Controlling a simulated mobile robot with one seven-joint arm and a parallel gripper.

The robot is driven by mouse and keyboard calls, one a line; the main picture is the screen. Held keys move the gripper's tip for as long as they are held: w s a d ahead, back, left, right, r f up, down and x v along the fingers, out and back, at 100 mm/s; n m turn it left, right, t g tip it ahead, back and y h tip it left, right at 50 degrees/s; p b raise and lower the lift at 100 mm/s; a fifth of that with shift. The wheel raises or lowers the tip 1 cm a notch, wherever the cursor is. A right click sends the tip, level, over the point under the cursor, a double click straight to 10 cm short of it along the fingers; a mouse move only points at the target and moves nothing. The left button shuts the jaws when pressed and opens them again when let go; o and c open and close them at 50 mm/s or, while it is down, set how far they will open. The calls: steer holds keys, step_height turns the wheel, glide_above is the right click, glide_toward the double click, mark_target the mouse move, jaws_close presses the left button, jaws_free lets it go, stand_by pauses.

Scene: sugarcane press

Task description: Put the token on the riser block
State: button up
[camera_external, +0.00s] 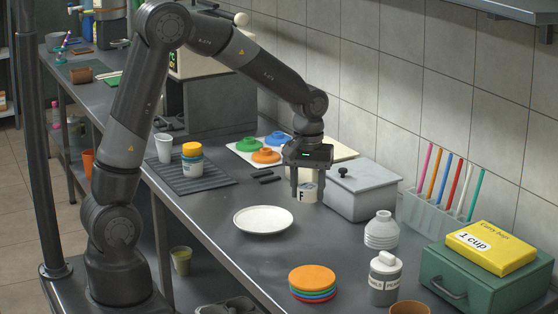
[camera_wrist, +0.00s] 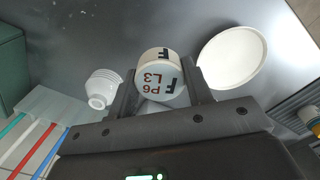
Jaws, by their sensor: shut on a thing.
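My gripper (camera_external: 308,190) points down over the steel counter, with its fingers on either side of a white cylinder (camera_external: 307,188) marked with a dark F. I cannot tell for sure whether this cylinder is the token. It appears held just in front of the grey lidded box (camera_external: 362,190); its gap to the counter is unclear. No object is clearly identifiable as the riser block.
A white plate (camera_external: 263,220) lies left of the gripper. A white ribbed bottle (camera_external: 381,231), a labelled shaker (camera_external: 385,279) and stacked coloured discs (camera_external: 313,279) stand in front. A green box (camera_external: 480,284) carries a yellow box (camera_external: 491,246) at right. Counter between plate and discs is clear.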

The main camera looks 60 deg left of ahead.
steer(key=w+a+r+n, duration=0.2)
steer(key=a+n, duration=0.3)
steer(key=a, duration=1.1)
steer(key=w+a+r+n, duration=0.2)
steer(key=a+r+n, duration=0.15)
steer(key=a, duration=1.25)
steer(key=n, duration=0.5)
glide_above(195, 146)
steer(key=f, duration=0.5)
steer(key=shift+w+d+f, duration=0.1)
steer(key=shift+w+f, duration=0.05)
steer(key=shift+w, duration=0.05)
steer(key=shift+s+a+f, duration=0.1)
steer(key=shift+a+f, duration=0.2)
steer(key=shift+f, duration=1.9)
steer(key=o, duration=0.5)
steer(key=shift+f, duration=0.15)
steer(key=o, duration=0.5)
